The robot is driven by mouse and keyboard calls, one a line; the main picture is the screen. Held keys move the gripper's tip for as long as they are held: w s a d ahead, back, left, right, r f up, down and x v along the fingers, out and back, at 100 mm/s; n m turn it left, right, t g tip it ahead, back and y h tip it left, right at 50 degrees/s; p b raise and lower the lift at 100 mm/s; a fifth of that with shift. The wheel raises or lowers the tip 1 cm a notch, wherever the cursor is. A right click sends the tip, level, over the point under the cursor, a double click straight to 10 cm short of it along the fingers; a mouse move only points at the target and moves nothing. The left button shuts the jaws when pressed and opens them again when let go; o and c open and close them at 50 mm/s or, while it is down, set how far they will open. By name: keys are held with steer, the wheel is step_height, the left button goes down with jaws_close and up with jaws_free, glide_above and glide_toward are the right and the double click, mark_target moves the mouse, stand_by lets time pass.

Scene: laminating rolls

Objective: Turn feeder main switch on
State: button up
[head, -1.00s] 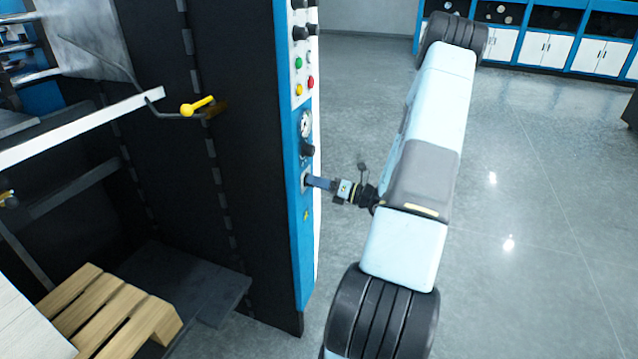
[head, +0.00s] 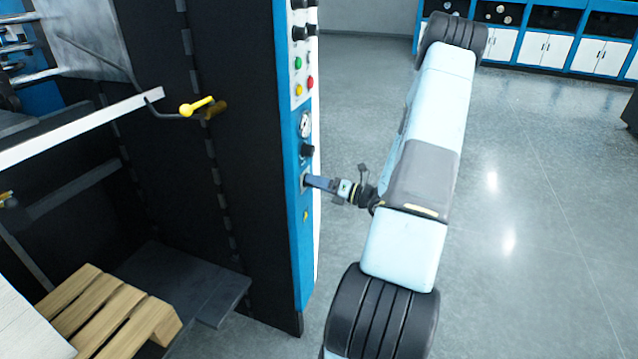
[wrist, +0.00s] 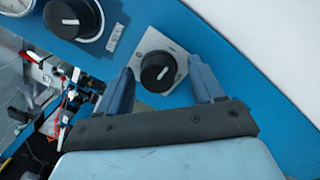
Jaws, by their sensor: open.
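The feeder's control panel is a blue strip (head: 304,240) on the side of the dark machine. In the wrist view, a black rotary switch (wrist: 158,71) on a square grey plate sits on it, with the pointer mark tilted. I take this for the main switch. My gripper (wrist: 163,82) is open, with one finger on each side of the knob. Whether the fingers touch it I cannot tell. In the head view, my gripper (head: 308,181) reaches the panel from the right, below a black knob (head: 306,150), and its fingertips hide most of the switch.
A gauge (head: 305,124) and another black knob (wrist: 70,17) sit close above the switch. Coloured buttons (head: 299,77) are higher on the panel. A yellow-handled lever (head: 197,106) and a wooden pallet (head: 110,310) are left. Open floor (head: 540,230) lies right.

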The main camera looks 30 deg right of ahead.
steer(key=v, duration=1.3)
steer(key=shift+s+d, duration=0.25)
steer(key=shift+s, duration=0.1)
steer(key=shift+f, duration=0.1)
steer(key=s+a+r+n+g, duration=0.2)
steer(key=a+r+n+g, duration=1.25)
steer(key=a+n, duration=0.45)
steer(key=s+a+r+n+t+h, duration=0.2)
steer(key=s+a+r+n+h, duration=0.2)
steer(key=r+n, duration=0.4)
steer(key=s+a+r+n+t+h, duration=0.3)
steer(key=s+r+n+h, duration=0.4)
steer(key=s+r+n, duration=0.1)
steer(key=s+n, duration=0.1)
steer(key=n, duration=0.1)
steer(key=shift+a+r+n+h, duration=0.25)
steer(key=shift+a+n+h, duration=0.05)
steer(key=shift+a, duration=0.05)
